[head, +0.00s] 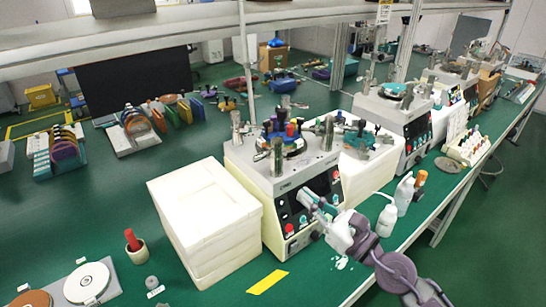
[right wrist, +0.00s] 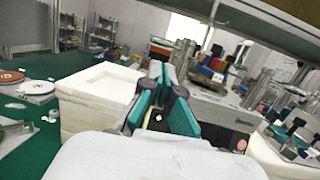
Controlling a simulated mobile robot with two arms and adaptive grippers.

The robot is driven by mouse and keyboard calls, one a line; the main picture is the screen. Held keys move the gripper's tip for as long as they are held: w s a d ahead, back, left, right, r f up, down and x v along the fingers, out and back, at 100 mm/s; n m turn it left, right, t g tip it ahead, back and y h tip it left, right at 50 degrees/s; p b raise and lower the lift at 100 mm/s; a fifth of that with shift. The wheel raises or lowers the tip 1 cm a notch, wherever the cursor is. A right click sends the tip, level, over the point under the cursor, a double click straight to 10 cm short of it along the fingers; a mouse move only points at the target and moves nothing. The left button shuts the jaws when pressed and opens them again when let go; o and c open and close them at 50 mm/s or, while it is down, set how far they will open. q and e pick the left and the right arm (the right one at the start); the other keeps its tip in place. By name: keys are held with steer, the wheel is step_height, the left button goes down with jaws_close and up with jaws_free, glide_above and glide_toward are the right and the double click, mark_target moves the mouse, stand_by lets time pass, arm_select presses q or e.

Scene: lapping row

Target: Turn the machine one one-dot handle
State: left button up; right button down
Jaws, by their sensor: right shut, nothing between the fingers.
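The nearest cream lapping machine (head: 300,172) stands on the green bench, with dark panels and small knobs on its front. It also shows in the right wrist view (right wrist: 222,108). I cannot make out a one-dot mark or tell which control is the one-dot handle. My right gripper (head: 312,200) is in front of the machine's front panel, over its lower middle; it hides part of the panel. Its teal fingers (right wrist: 168,85) are shut with nothing between them. I cannot tell whether they touch the panel. My left gripper is not in view.
A white foam box (head: 205,205) stands left of the machine. White bottles (head: 387,220) stand to its right near the bench edge. A red-handled tool (head: 132,240) and round plates (head: 87,282) are at the lower left. A second machine (head: 390,112) stands further back.

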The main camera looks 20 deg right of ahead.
mark_target(262, 156)
steer(key=p+x, duration=0.3)
steer(key=x, duration=0.8)
steer(key=shift+w+r+p, duration=0.15)
steer(key=shift+p, duration=0.2)
steer(key=shift+w+a, duration=0.15)
steer(key=shift+w, duration=0.25)
steer(key=shift+w+a+r+p, duration=0.25)
steer(key=shift+w+a+p, duration=0.05)
steer(key=shift+w+p, duration=0.15)
steer(key=shift+s+d, duration=0.1)
steer(key=shift+s, duration=0.1)
steer(key=shift+w, duration=0.1)
steer(key=shift+r, duration=0.1)
